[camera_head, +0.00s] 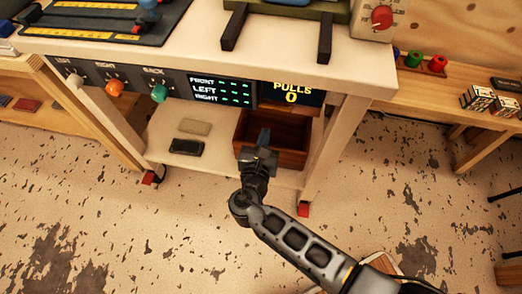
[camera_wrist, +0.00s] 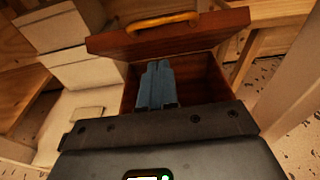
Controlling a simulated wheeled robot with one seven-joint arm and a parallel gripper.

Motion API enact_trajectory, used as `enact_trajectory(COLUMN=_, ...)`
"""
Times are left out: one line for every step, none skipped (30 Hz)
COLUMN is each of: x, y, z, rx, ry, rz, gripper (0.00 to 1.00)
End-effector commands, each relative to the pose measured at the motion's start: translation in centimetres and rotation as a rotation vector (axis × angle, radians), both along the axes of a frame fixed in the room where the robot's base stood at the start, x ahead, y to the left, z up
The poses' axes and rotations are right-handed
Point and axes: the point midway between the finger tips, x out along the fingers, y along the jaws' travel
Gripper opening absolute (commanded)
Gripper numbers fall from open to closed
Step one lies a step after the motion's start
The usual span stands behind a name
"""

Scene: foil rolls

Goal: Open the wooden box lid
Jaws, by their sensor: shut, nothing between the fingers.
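The wooden box (camera_head: 291,158) is dark reddish brown and sits on the lower shelf of the white workbench. Its hollow inside shows in both views. In the wrist view, the lid (camera_wrist: 205,33) stands raised along the far side of the box (camera_wrist: 209,80), with a yellow curved handle (camera_wrist: 162,21) on it. My gripper (camera_head: 264,136) is shut and empty at the box's near left part. In the wrist view its blue-grey fingers (camera_wrist: 157,66) are together over the box opening, apart from the lid. My gripper hides the near side of the box there.
The white bench top (camera_head: 190,48) overhangs the shelf, with a display panel (camera_head: 220,89) along its front. A bench leg (camera_head: 327,150) stands right of the box. A dark block (camera_head: 187,147) and a beige block (camera_head: 194,127) lie on the shelf to the left.

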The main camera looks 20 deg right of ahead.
Motion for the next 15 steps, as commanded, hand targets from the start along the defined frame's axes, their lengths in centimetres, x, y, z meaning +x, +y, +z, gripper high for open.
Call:
enact_trajectory(x=0.8, y=-0.6, z=-0.3, rx=0.000, ry=-0.001, rz=-0.002, gripper=0.00)
enact_trajectory(x=1.2, y=-0.9, z=-0.4, rx=0.000, ry=-0.001, rz=-0.002, gripper=0.00)
enact_trajectory(x=1.7, y=-1.2, z=0.3, rx=0.002, ry=-0.002, rz=-0.002, gripper=0.00)
enact_trajectory(x=1.9, y=-1.4, z=0.6, rx=0.002, ry=-0.002, rz=-0.002, gripper=0.00)
enact_trajectory(x=2.2, y=-1.6, z=0.9, rx=0.002, ry=-0.003, rz=-0.002, gripper=0.00)
enact_trajectory(x=2.5, y=-1.8, z=1.2, rx=0.002, ry=-0.002, rz=0.000, gripper=0.00)
enact_trajectory(x=2.7, y=-2.0, z=1.3, rx=0.001, ry=-0.001, rz=-0.001, gripper=0.00)
enact_trajectory(x=2.9, y=-2.1, z=1.5, rx=0.001, ry=-0.001, rz=-0.001, gripper=0.00)
enact_trajectory(x=3.1, y=-2.3, z=1.7, rx=0.001, ry=-0.001, rz=-0.001, gripper=0.00)
enact_trajectory(x=3.3, y=-2.4, z=1.8, rx=0.001, ry=-0.001, rz=0.000, gripper=0.00)
enact_trajectory(x=3.4, y=-2.4, z=1.9, rx=0.001, ry=-0.001, rz=0.000, gripper=0.00)
enact_trajectory(x=3.5, y=-2.5, z=2.0, rx=0.000, ry=0.000, rz=0.001, gripper=0.00)
enact_trajectory(x=3.6, y=-2.5, z=2.1, rx=0.000, ry=0.000, rz=0.001, gripper=0.00)
enact_trajectory(x=3.6, y=-2.6, z=2.1, rx=0.000, ry=0.000, rz=0.001, gripper=0.00)
enact_trajectory(x=3.6, y=-2.6, z=2.2, rx=0.000, ry=0.000, rz=0.001, gripper=0.00)
